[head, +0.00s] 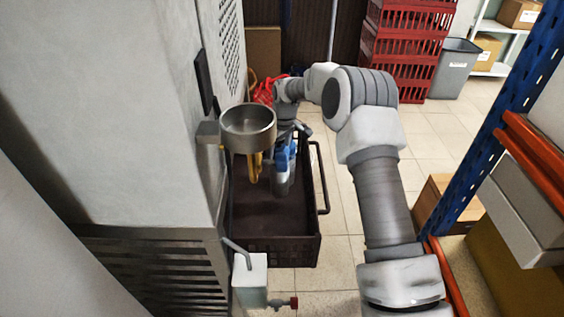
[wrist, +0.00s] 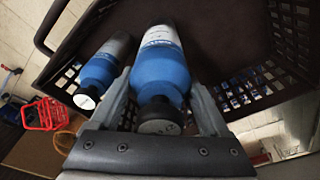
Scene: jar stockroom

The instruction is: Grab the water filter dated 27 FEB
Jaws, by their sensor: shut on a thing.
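Two blue and grey water filters show in the wrist view. My gripper (wrist: 161,92) has one finger on each side of the nearer, right-hand filter (wrist: 160,70) and is shut on it. This filter has a dark grey end cap facing the camera; the marks on it are too small to read. The other filter (wrist: 98,72) lies to its left, outside the fingers, with a pale label on its end that I cannot read. In the head view the blue of a filter (head: 286,158) shows below my wrist, inside the dark crate; my fingers are mostly hidden there.
The dark crate (head: 285,251) with slotted walls stands on the tiled floor. A round metal bowl (head: 248,127) on a wall bracket overhangs its left side. Blue and orange racking (head: 491,147) stands at right. Red crates (head: 401,55) and a grey bin (head: 453,70) are behind.

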